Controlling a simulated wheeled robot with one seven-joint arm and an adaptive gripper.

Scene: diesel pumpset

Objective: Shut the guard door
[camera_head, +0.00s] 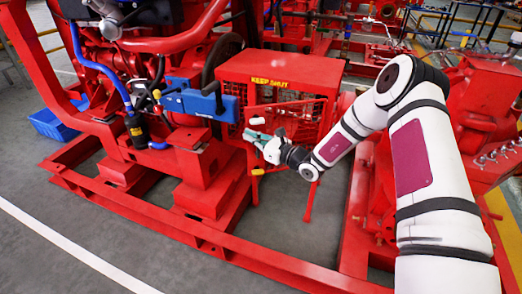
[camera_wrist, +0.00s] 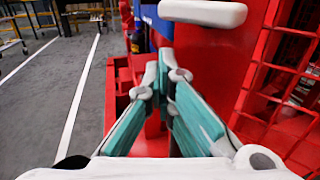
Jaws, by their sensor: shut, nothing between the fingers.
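The red guard box (camera_head: 283,70) with yellow "KEEP SHUT" lettering stands in the middle of the head view. Its red mesh guard door (camera_head: 300,117) is on the front; how far it stands open is hard to tell. Red mesh (camera_wrist: 283,90) also fills the right of the wrist view, beside a plain red panel. A pale handle (camera_wrist: 203,12) shows at the top of the wrist view, above and beyond my fingers. My gripper (camera_head: 256,138) is at the lower left of the door front. Its teal fingers (camera_wrist: 160,78) are shut and empty; contact with the door cannot be told.
A blue part (camera_head: 200,103) projects left of the guard box. A red base rail (camera_head: 200,235) runs along the floor below. Red pump machinery (camera_head: 485,95) stands on the right. Open grey floor (camera_head: 60,215) with a white line lies at the left.

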